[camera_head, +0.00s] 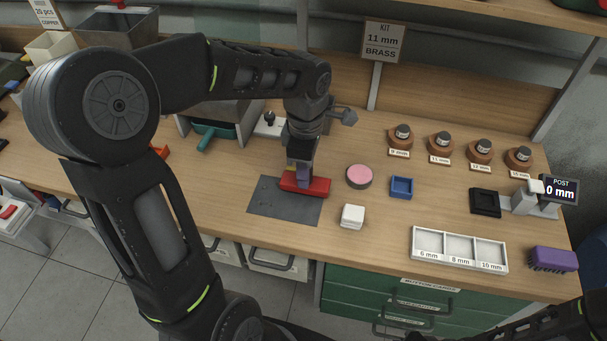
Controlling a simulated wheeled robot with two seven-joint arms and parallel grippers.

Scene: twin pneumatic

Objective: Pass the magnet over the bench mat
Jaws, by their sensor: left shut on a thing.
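The fingertips are partly hidden by the gripper body. My right arm shows only at the bottom right corner, and its gripper is out of view.
A pink round pad (359,176), a blue tray (401,187) and a white block (352,216) stand right of the mat. A white sorting tray (427,256), a purple brush (553,259) and a post gauge (559,190) are farther right. Several brown holders (399,146) line the back.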

